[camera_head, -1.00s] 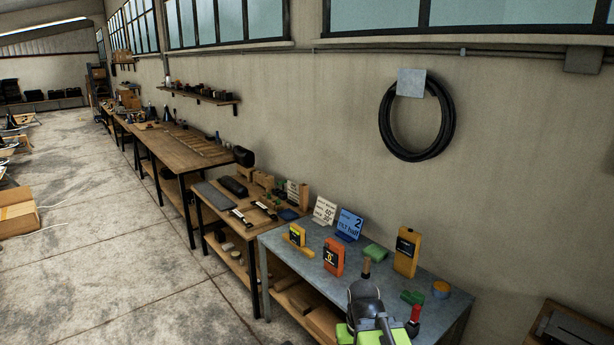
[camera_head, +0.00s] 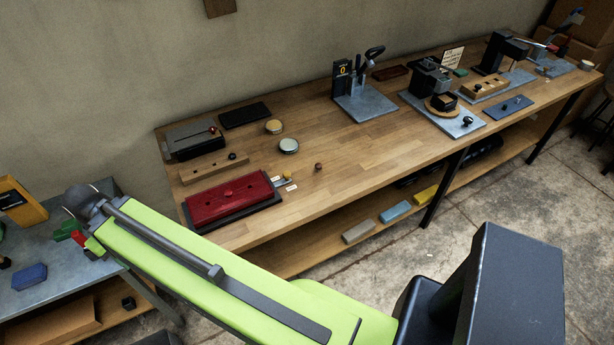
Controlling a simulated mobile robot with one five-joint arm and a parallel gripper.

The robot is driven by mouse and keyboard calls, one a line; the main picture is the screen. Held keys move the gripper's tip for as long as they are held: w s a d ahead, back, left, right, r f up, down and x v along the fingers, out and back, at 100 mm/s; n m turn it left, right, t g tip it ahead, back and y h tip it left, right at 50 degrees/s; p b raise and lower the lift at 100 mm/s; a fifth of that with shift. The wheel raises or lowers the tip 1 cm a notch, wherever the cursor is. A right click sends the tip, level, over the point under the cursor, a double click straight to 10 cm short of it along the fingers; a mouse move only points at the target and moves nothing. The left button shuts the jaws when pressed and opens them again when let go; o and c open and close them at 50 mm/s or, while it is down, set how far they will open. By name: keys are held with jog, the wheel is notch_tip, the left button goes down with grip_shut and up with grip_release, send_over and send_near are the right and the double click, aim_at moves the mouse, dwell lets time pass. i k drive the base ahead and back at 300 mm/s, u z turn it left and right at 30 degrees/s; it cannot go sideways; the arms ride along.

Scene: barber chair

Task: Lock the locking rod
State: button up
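I cannot pick out a locking rod for certain in this view. A red plate-like block (camera_head: 230,198) on a dark base lies at the bench's front left, with a short metal piece with a yellowish knob (camera_head: 286,177) and small white labels at its right end. A dark box with a red-tipped lever (camera_head: 196,138) sits behind it. A grey-based fixture with a dark, ball-ended lever (camera_head: 364,95) stands mid-bench. My green arm crosses the lower left, its dark joint beside the grey table. My gripper is not visible.
The wooden bench (camera_head: 330,150) runs along the wall to the far right, with more fixtures (camera_head: 440,95) and round tins (camera_head: 289,145) on it. Coloured blocks (camera_head: 395,212) lie on its lower shelf. A grey table (camera_head: 20,300) stands left. Concrete floor is open at right.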

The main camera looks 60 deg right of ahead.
aim_at(287, 175)
jog(key=z, duration=1)
jog(key=k, duration=0.45)
jog(key=z, duration=0.6)
jog(key=i, duration=0.25)
jog(key=u, duration=0.3)
jog(key=i, duration=0.1)
jog(key=z, duration=0.4)
jog(key=k, duration=0.8)
jog(key=u, duration=0.2)
jog(key=i, duration=0.95)
jog(key=u, duration=0.3)
